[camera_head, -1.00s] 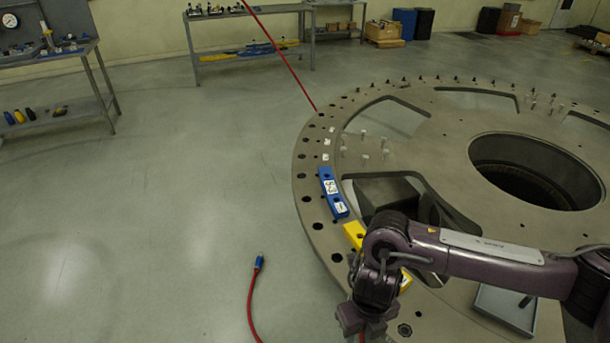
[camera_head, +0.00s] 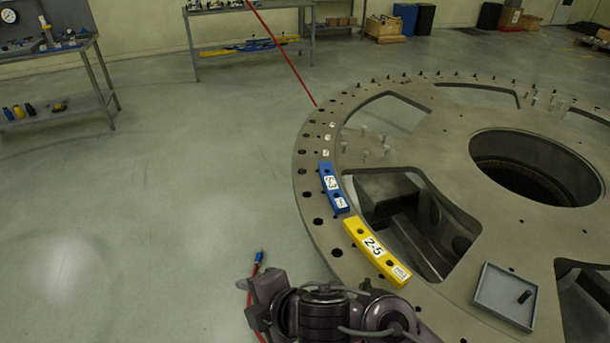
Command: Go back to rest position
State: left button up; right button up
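My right gripper (camera_head: 258,303) is at the bottom of the head view, at the end of my dark purple arm. It is over the floor, just left of the turret plate's (camera_head: 310,250) near edge. My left gripper is not in view. A yellow bar marked 2-5 (camera_head: 376,252) and a blue bar (camera_head: 333,188) lie end to end along the plate's rim, clear of the gripper.
A grey tray (camera_head: 482,292) with a small dark cylinder (camera_head: 524,297) sits on the plate. Workbenches (camera_head: 85,48) stand behind. The floor at left is clear.

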jog(key=w+d+m+t+h, duration=0.2)
jog(key=d+m, duration=0.6)
jog(key=m, duration=0.1)
jog(key=s+d+f+m+g+h, duration=0.2)
jog(key=s+d+f+m, duration=0.1)
jog(key=d+m, duration=0.3)
jog(key=s+d+f+m+g+h, duration=0.1)
jog(key=s+d+f+m+h, duration=0.2)
jog(key=d, duration=0.5)
jog(key=s+d+f+m+g+h, duration=0.1)
jog(key=s+d+f+m+g, duration=0.15)
jog(key=s+d+m, duration=0.35)
notch_tip(320, 180, down, 32)
jog(key=n+b, duration=0.1)
jog(key=b, duration=0.2)
jog(key=s+d+f+g+b, duration=0.2)
jog(key=s+d+f+b, duration=0.1)
jog(key=s+f, duration=1.6)
notch_tip(320, 180, down, 2)
jog(key=shift+d+f, duration=0.15)
jog(key=shift+d, duration=0.55)
jog(key=shift+s, duration=0.1)
jog(key=shift+c, duration=0.3)
